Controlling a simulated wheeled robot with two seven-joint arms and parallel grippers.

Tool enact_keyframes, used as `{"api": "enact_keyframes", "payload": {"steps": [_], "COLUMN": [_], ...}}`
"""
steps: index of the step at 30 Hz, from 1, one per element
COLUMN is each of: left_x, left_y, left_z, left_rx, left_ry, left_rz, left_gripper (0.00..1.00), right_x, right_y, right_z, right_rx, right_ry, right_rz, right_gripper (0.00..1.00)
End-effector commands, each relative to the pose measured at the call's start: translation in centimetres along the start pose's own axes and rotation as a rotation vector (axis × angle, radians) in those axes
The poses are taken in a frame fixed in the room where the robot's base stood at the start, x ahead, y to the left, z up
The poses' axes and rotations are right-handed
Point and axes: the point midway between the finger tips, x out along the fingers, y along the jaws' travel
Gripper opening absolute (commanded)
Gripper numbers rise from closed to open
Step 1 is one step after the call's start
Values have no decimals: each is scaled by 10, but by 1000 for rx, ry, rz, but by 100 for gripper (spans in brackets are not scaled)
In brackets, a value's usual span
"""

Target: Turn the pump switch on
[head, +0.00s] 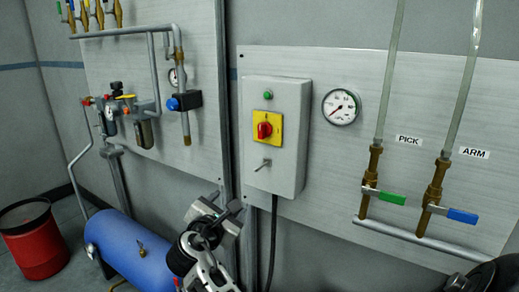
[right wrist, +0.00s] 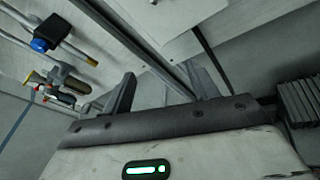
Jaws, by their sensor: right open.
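A light grey control box (head: 275,135) is mounted on the wall panel in the head view. It carries a green lamp (head: 267,95), a red rotary knob on a yellow plate (head: 264,130) and a small metal toggle lever (head: 263,165) pointing down and left. No label on the box is readable. My right gripper (head: 222,210) is open and empty, below and left of the box, apart from the toggle. The open fingers (right wrist: 165,88) also show in the right wrist view, with a wall seam beyond them.
A round gauge (head: 341,107) and two pipes with green (head: 391,198) and blue (head: 462,216) valve handles are right of the box. A blue tank (head: 135,250) and red bin (head: 35,240) stand left. A black cable (head: 272,240) hangs below the box.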

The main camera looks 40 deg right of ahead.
Motion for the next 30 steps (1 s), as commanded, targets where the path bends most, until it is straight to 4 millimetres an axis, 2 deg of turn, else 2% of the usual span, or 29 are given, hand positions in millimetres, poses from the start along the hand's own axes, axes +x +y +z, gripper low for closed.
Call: {"api": "enact_keyframes", "payload": {"steps": [1, 3, 6, 9, 14, 19, 30], "left_x": [-4, -8, -12, -15, -16, -17, -20], "left_y": [6, 12, 17, 20, 21, 21, 20], "left_z": [7, 11, 16, 19, 20, 19, 17], "left_rx": [-27, -50, -75, -89, -96, -94, -83], "left_ry": [-21, -41, -61, -73, -79, -80, -89], "left_rz": [2, 2, 2, 1, 0, 0, -4], "left_gripper": [36, 36, 36, 36, 36, 36, 36], "right_x": [-4, -10, -20, -28, -32, -19, 52], "right_y": [23, 41, 56, 63, 66, 63, 47], "right_z": [28, 62, 100, 122, 133, 138, 162], "right_rx": [-86, -216, -346, -423, -463, -464, -463], "right_ry": [-66, -144, -213, -245, -259, -261, -262], "right_rz": [-33, -101, -194, -257, -291, -290, -290], "right_gripper": [59, 59, 59, 59, 59, 59, 59]}}
